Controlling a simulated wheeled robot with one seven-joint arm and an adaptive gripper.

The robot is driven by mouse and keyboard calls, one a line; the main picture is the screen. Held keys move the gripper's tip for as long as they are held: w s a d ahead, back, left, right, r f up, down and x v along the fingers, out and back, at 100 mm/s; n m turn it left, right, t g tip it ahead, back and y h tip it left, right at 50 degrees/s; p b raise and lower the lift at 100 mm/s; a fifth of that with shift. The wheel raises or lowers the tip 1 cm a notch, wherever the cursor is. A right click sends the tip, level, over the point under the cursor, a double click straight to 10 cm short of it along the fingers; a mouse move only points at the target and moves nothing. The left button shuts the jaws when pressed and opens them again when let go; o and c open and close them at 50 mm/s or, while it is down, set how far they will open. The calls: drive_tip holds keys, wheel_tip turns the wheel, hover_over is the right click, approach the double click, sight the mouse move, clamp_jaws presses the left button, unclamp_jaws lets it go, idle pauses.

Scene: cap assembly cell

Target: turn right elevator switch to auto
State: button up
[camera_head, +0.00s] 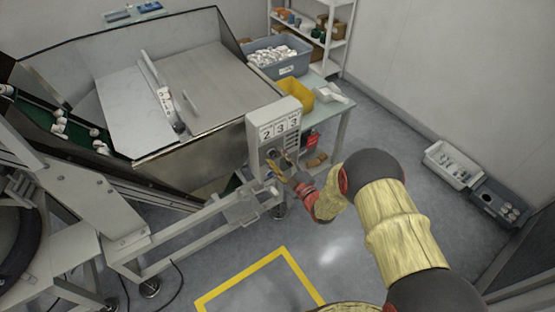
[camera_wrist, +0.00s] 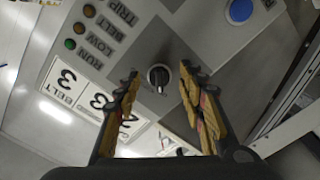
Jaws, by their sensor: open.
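The control box (camera_head: 262,126) with the number labels stands at the right end of the conveyor frame in the head view. My gripper (camera_head: 275,168) is in front of its face. The fingers are on either side of the knob, and I see no contact. The knob's position legend is not readable, so I cannot tell its setting.
The panel carries a blue button (camera_wrist: 241,10) and several indicator lamps (camera_wrist: 80,28) marked RUN, LOW, BELT and TRIP. The hopper (camera_head: 190,90) stands left of the box. A yellow bin (camera_head: 295,98) is behind it. Open floor (camera_head: 350,240) lies to the right.

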drive_tip(key=shift+c, duration=0.5)
clamp_jaws()
drive_tip(key=shift+m, duration=0.3)
drive_tip(key=shift+m+b, duration=0.45)
drive_tip(key=shift+m, duration=3.55)
drive_tip(key=shift+s, duration=0.1)
drive_tip(key=shift+o, duration=0.5)
unclamp_jaws()
